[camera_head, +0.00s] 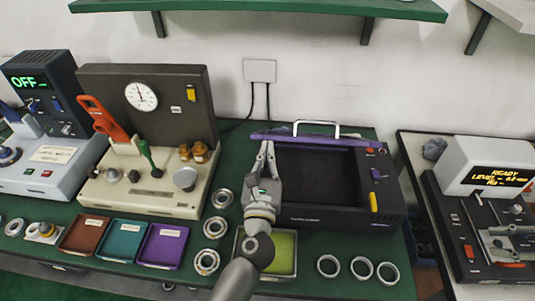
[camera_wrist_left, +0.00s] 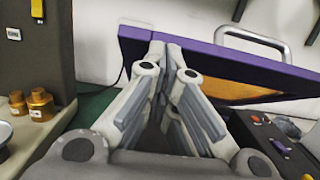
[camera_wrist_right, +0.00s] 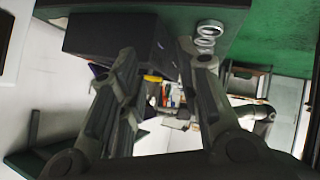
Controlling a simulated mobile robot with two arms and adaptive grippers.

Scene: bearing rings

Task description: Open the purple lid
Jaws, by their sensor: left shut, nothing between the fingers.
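The purple lid (camera_head: 296,139) is at the back of a dark box (camera_head: 322,215). It stands raised and tilted, seen nearly edge-on, with a silver handle (camera_head: 317,126) on its far side. The box's dark interior is exposed. In the left wrist view the lid (camera_wrist_left: 195,50) shows its purple edge, handle (camera_wrist_left: 252,36) and an orange patch below. My left gripper (camera_head: 267,148) is shut and empty at the box's left side, near the lid's left end; contact is unclear. My right gripper (camera_wrist_right: 158,55) is open and empty, outside the head view.
Several metal rings (camera_head: 361,268) lie in front of the box and to its left. A green-bottomed tray (camera_head: 284,254) sits under my left arm. A gauge machine (camera_head: 150,140) stands left, with a purple tray (camera_head: 162,245) before it. Another machine (camera_head: 490,215) is on the right table.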

